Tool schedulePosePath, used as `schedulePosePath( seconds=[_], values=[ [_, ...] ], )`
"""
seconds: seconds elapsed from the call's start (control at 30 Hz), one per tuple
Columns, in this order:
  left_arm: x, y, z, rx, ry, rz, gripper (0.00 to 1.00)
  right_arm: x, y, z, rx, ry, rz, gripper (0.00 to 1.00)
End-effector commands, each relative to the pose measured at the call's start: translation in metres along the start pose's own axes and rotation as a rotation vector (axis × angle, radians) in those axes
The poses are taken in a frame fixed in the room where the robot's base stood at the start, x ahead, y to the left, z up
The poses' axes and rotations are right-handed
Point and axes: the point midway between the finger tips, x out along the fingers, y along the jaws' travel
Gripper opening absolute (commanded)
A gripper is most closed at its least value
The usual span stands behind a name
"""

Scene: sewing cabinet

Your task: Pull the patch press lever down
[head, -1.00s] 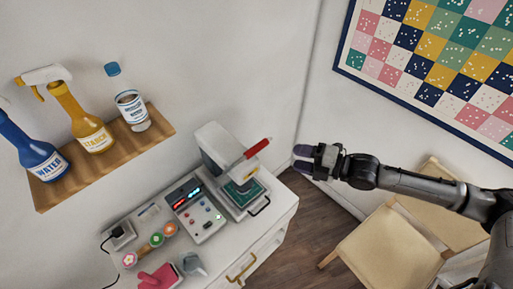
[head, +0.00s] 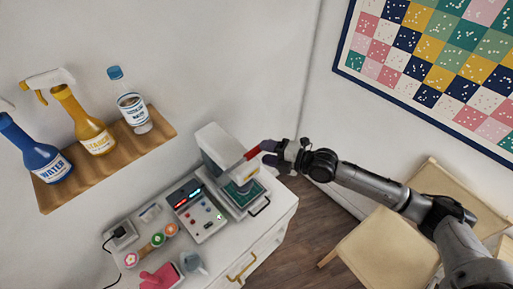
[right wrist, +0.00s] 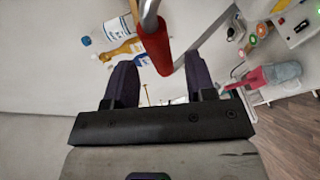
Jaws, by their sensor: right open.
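The patch press (head: 215,145) is a white machine on the cabinet, with a teal plate (head: 252,194) low at its front. Its lever (head: 252,153) has a red grip and sticks out to the right, raised. My right gripper (head: 268,152) is at the outer end of the lever, coming from the right. In the right wrist view the red lever grip (right wrist: 153,45) shows ahead, between the two open dark fingers (right wrist: 157,62). The fingers are not closed on it; whether one touches it I cannot tell. My left gripper is not in view.
A control box (head: 196,208) with lit displays stands left of the press on the white cabinet (head: 262,240). A shelf (head: 160,131) with several bottles hangs on the left wall. A beige chair (head: 385,250) stands at the lower right.

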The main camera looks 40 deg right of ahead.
Motion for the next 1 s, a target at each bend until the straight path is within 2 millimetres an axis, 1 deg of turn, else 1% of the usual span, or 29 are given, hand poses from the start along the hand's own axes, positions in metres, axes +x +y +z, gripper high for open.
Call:
schedulePosePath(
  seconds=[0.03, 0.1, 0.3, 0.5, 0.77, 1.0],
  values=[
    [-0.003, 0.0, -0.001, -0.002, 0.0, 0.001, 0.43, 0.008, 0.003, -0.001, 0.002, 0.001, 0.003, 0.5],
    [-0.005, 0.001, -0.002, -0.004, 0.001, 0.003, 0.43, 0.017, 0.003, -0.001, 0.0, 0.002, 0.001, 0.5],
    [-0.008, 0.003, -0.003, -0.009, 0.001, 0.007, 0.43, 0.033, 0.001, -0.001, 0.001, 0.001, 0.001, 0.5],
    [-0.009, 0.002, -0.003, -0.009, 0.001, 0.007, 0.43, 0.039, 0.0, -0.001, -0.001, 0.001, -0.001, 0.5],
    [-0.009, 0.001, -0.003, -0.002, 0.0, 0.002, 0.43, 0.039, 0.0, -0.001, -0.001, 0.001, -0.001, 0.5],
    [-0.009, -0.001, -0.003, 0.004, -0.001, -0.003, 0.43, 0.039, 0.0, -0.001, -0.001, 0.001, -0.001, 0.27]
  ],
)
